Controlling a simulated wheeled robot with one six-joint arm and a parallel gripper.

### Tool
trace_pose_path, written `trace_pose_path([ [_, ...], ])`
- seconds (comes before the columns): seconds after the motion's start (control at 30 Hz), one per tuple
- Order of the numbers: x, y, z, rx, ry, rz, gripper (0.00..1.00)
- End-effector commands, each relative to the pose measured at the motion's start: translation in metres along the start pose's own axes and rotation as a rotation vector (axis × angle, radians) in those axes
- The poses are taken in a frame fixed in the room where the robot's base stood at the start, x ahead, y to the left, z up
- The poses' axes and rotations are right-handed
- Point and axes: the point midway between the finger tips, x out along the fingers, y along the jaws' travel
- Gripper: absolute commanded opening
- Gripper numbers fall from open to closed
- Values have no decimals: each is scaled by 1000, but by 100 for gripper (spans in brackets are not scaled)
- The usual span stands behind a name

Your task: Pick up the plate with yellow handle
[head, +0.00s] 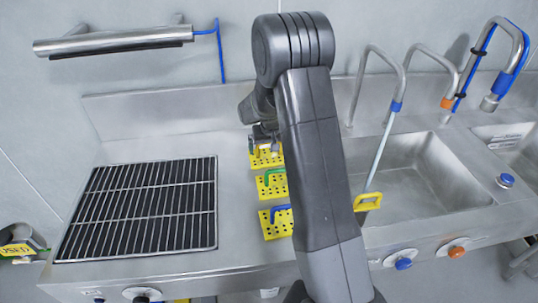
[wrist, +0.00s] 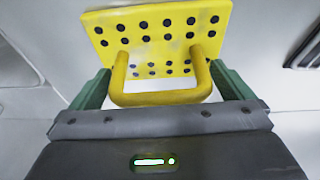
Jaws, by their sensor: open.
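The yellow plate with the yellow handle (head: 262,160) lies on the steel counter, the farthest in a row of yellow plates with holes. In the wrist view the plate (wrist: 160,25) fills the upper middle, and its yellow handle (wrist: 160,97) arches toward me. My gripper (wrist: 161,88) is open, with one green finger on each side of the handle. Gaps seem to show between fingers and handle. In the head view my gripper (head: 265,138) is over this plate, and my arm hides part of it.
A plate with a green handle (head: 265,187) and one with a blue handle (head: 270,230) lie nearer in the same row. A black slatted grate (head: 145,210) is to the left.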

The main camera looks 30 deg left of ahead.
Motion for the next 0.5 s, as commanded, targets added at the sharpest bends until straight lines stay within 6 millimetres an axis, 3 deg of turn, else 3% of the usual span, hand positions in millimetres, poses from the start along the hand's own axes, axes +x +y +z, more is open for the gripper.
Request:
trace_pose_path([
  [0.07, 0, 0, 0, 0, 0, 0, 100],
  [0.3, 0, 0, 0, 0, 0, 0, 53],
  [0.5, -1, 0, -1, 0, 1, 0, 50],
])
